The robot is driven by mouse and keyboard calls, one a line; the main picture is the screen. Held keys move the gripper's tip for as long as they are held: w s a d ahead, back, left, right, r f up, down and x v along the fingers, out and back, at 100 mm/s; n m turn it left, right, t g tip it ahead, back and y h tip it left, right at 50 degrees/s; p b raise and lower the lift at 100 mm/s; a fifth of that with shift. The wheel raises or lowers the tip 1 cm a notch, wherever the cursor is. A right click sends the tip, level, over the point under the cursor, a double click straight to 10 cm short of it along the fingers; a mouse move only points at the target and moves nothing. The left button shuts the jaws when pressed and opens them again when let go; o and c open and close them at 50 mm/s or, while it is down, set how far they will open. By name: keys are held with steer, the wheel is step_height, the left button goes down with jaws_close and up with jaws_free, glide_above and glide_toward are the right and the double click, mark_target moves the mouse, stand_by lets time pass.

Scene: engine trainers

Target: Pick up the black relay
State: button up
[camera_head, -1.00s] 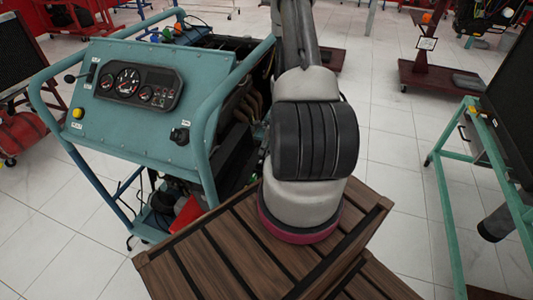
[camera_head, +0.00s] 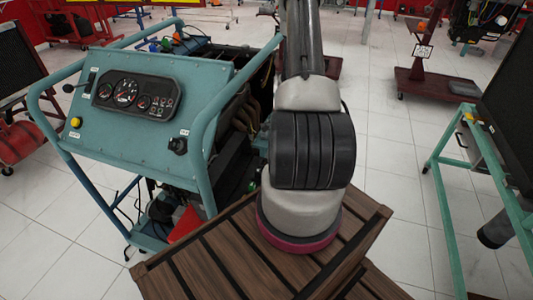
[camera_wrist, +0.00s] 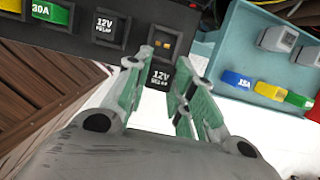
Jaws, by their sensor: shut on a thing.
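A black relay (camera_wrist: 159,75) marked "12V relay" is between the two green fingers of my gripper (camera_wrist: 158,84) in the wrist view. My gripper is shut on it. Just above it in the picture is a black fuse panel (camera_wrist: 145,17) with a slot (camera_wrist: 165,43) showing small copper-coloured contacts. Another black 12V relay (camera_wrist: 105,25) sits in the panel to the left. In the head view my gripper and the relay are hidden behind my arm.
The panel also holds a green 30A fuse (camera_wrist: 52,12). A light blue tray (camera_wrist: 232,45) at right holds grey pieces and blue, yellow and green fuses. The teal engine trainer (camera_head: 205,85) stands left of my arm. A slatted wooden surface (camera_head: 220,250) lies below.

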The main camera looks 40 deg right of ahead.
steer(key=s+d, duration=0.7)
steer(key=s, duration=0.5)
steer(key=shift+s, duration=0.2)
steer(key=shift+d, duration=0.15)
